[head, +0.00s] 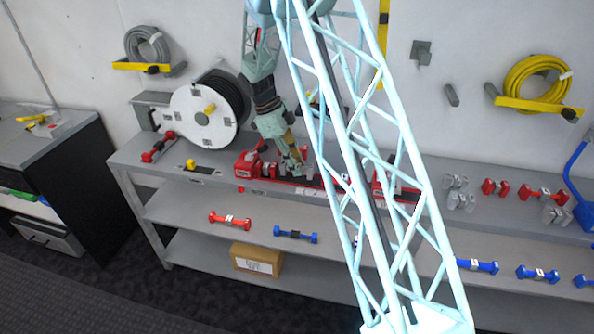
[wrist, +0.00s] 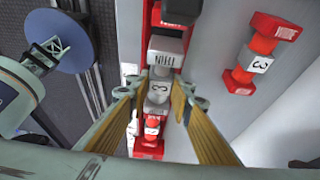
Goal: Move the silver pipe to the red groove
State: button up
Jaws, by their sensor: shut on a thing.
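My gripper (head: 293,168) reaches down to the red equipment on the bench. In the wrist view its fingers (wrist: 160,97) are shut on the silver pipe (wrist: 165,52), a grey piece with a "3" label. Red parts lie in line with the pipe, one beyond it (wrist: 154,18) and one below, between the fingers (wrist: 150,145). I cannot tell which of these is the red groove, or whether the pipe rests in it. In the head view a red block (head: 247,164) stands left of my gripper; the pipe cannot be made out there.
A red pipe marked "3" (wrist: 255,60) lies right of the held pipe. A hose reel (head: 203,112) stands at the bench's left. Silver pipes (head: 461,199) and red pipes (head: 541,195) lie to the right. Blue pipes (head: 296,235) lie on the shelf below.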

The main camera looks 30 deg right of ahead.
jog(key=shift+f, duration=1)
jog(key=shift+f, duration=0.2)
jog(key=o, duration=1)
jog(key=shift+c, duration=0.2)
jog(key=shift+r, duration=0.15)
jog(key=p+v, duration=0.1)
jog(key=v, duration=1.1)
jog(key=shift+r, duration=0.1)
